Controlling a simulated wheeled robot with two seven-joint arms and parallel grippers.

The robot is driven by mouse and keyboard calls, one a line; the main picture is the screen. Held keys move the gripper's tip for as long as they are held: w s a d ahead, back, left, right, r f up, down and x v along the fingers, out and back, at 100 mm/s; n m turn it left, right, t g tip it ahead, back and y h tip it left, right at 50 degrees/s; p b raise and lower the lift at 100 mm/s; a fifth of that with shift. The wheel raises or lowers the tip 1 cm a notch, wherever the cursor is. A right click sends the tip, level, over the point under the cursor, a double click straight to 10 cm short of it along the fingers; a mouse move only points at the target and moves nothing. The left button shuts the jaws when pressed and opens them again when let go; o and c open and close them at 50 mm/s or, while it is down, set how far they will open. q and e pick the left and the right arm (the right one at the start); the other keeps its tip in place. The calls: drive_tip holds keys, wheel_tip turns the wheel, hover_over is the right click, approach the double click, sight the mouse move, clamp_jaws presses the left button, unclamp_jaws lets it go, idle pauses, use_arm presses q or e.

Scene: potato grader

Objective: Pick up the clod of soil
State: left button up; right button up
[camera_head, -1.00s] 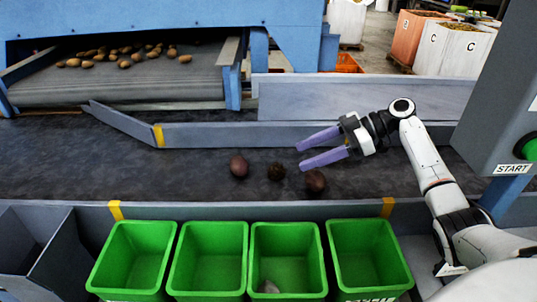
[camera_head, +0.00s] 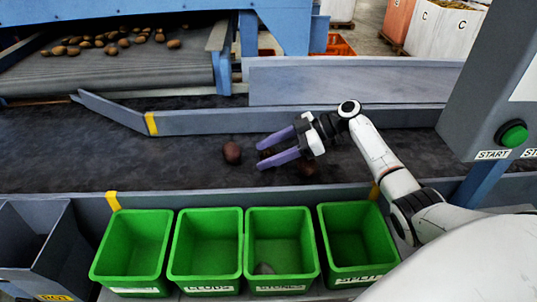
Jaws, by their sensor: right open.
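The clod of soil (camera_head: 268,153) looks like the dark brown lump in the middle of three lumps on the dark belt. It is partly hidden by my right gripper (camera_head: 260,154), whose purple fingers are open with one on each side of it. I cannot tell whether either finger touches it. A reddish potato (camera_head: 232,153) lies just left of the fingertips. Another dark reddish lump (camera_head: 308,168) lies to the right, below the gripper's body. My left gripper is not in view.
Several green bins stand along the belt's near edge, among them a clods bin (camera_head: 207,280) and a stones bin (camera_head: 280,282) holding a grey stone (camera_head: 264,268). A low divider (camera_head: 200,122) runs behind the lumps. A control box (camera_head: 490,90) stands at right. The belt's left is clear.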

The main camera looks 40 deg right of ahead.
sight(268, 151)
drive_tip(key=c, duration=1.1)
wheel_tip(268, 151, up, 10)
drive_tip(key=shift+r+b, duration=0.1)
drive_tip(key=shift+b, duration=0.3)
